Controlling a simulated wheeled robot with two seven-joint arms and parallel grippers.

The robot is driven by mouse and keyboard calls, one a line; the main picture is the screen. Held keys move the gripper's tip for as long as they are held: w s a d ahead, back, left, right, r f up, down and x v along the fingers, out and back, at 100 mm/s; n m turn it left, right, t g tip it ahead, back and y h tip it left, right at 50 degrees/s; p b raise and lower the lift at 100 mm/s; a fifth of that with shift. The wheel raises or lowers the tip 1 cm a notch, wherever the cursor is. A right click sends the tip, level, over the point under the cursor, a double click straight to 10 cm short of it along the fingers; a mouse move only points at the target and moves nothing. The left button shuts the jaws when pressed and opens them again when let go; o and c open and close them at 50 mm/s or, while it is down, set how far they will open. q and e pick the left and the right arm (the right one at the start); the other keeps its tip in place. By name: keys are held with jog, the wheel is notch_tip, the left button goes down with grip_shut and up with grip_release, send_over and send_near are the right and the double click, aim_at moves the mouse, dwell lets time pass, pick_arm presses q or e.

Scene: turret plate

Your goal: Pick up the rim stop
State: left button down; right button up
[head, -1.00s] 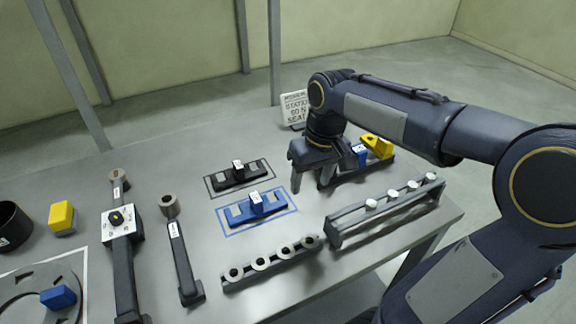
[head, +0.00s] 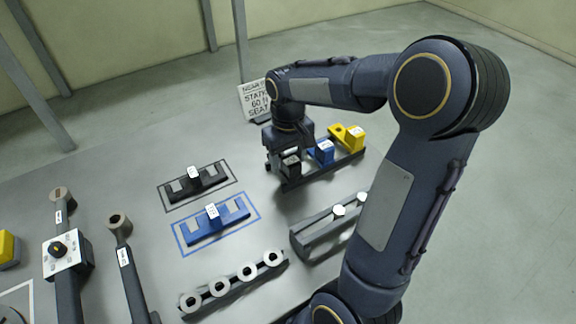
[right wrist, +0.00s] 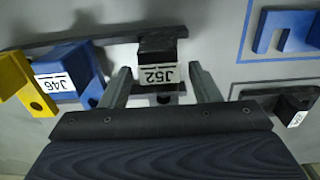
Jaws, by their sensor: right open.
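A black block labelled J52 (right wrist: 160,52), likely the rim stop, stands at the near end of a dark rack (head: 318,173). In the head view the block (head: 291,166) shows beside my right gripper (head: 281,163). In the right wrist view my right gripper (right wrist: 163,82) is open, with one finger on each side of the block and visible gaps to it. A blue block labelled J46 (right wrist: 62,75) and a yellow block (right wrist: 20,85) sit farther along the rack; they also show in the head view, blue (head: 324,151) and yellow (head: 350,138). My left gripper is out of view.
Black (head: 194,182) and blue (head: 218,223) notched pieces lie in outlined areas left of the rack. A rail with white pegs (head: 318,229) and a holder with several rings (head: 235,283) stand nearer. A sign (head: 256,102) stands behind.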

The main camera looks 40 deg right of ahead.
jog(key=shift+r, duration=0.1)
grip_shut()
dwell(0.3)
